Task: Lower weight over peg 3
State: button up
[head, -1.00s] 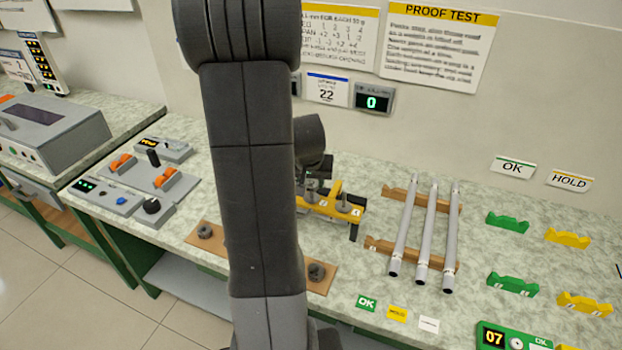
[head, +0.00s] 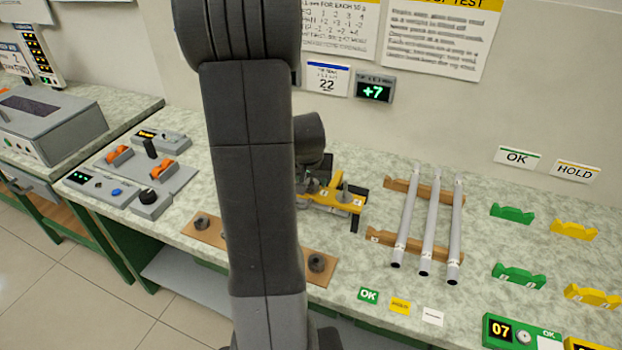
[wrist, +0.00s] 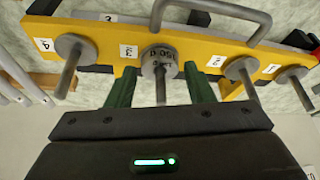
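In the wrist view, a yellow bar (wrist: 105,38) carries a row of upright pegs labelled 4, 3, 2 and 1 from left to right. A round grey weight (wrist: 160,55) with printed marking sits around peg 3 (wrist: 161,91).
Two ring-shaped weights (head: 202,222) (head: 317,262) lie on a brown board (head: 322,277) by the front edge. Three grey rods (head: 430,222) rest on wooden supports (head: 376,238) at right. A wall display (head: 375,91) reads +7. A handle (wrist: 262,18) rises from the bar.

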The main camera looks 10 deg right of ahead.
jog(key=shift+o, duration=1.1)
jog(key=shift+r, duration=0.15)
jog(key=v, duration=1.3)
jog(key=shift+s+r, duration=0.2)
jog(key=shift+r, duration=0.05)
jog(key=shift+a+f, duration=0.1)
jog(key=x, duration=1.4)
jog(key=shift+r+p, duration=0.3)
jog(key=shift+r, duration=0.15)
